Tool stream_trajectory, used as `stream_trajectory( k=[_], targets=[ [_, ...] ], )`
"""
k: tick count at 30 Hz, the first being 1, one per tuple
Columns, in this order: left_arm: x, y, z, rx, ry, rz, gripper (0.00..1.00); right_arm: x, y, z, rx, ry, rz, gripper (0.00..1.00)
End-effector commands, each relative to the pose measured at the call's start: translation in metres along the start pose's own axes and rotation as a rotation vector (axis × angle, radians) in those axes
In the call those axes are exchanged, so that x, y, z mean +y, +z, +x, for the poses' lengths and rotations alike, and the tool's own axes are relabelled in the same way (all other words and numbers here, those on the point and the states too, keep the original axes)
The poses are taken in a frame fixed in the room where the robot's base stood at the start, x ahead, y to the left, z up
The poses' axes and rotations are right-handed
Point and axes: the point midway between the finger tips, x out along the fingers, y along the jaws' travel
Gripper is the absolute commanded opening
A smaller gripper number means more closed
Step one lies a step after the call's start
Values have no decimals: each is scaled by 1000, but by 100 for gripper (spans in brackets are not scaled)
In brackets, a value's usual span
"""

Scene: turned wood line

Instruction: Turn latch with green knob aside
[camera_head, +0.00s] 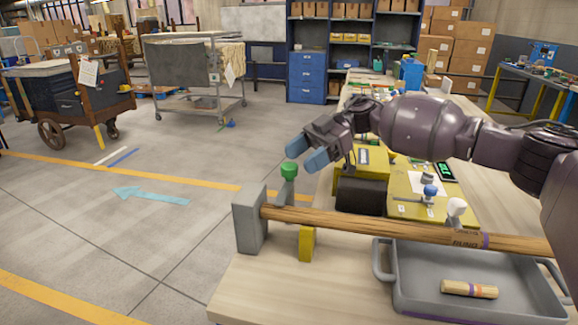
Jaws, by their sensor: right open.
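The latch's green knob (289,170) sits on top of a short grey stem beside a grey end block (250,222) at the table's left edge. A long turned wooden bar (370,224) runs right from this block, in front of the stem. My right gripper (306,153) reaches in from the right. Its blue-tipped fingers are open, just above and to the right of the green knob in the picture; whether they touch it I cannot tell. The latch's lower part is hidden behind the bar. My left gripper is out of view.
A blue knob (430,191) and a white knob (457,207) stand behind the bar on the right. A grey tray (388,285) holds a short wooden piece (469,289). A dark block (361,196) sits behind the bar. The floor left of the table is clear.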

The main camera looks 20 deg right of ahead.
Motion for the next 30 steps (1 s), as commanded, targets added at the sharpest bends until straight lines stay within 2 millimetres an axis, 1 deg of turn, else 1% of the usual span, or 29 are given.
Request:
stream_trajectory(
  k=[1, 3, 6, 9, 13, 20, 23, 30],
  targets=[
    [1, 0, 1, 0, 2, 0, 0, 0, 0, 9, 0, -2, -1, 63],
    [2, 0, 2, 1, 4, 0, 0, 0, 1, 18, 0, -1, 0, 63],
    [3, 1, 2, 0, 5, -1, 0, 0, 1, 29, 0, -2, 1, 63],
    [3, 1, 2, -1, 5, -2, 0, 0, 1, 35, 0, 0, 1, 63],
    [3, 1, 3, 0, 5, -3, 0, 0, 0, 39, 0, 0, 0, 63],
    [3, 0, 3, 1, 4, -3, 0, 0, 0, 39, 0, 1, 0, 63],
    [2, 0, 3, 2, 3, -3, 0, 0, 0, 39, 0, 1, 0, 49],
    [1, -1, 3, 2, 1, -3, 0, 0, 0, 38, 0, 1, 0, 13]
  ],
)
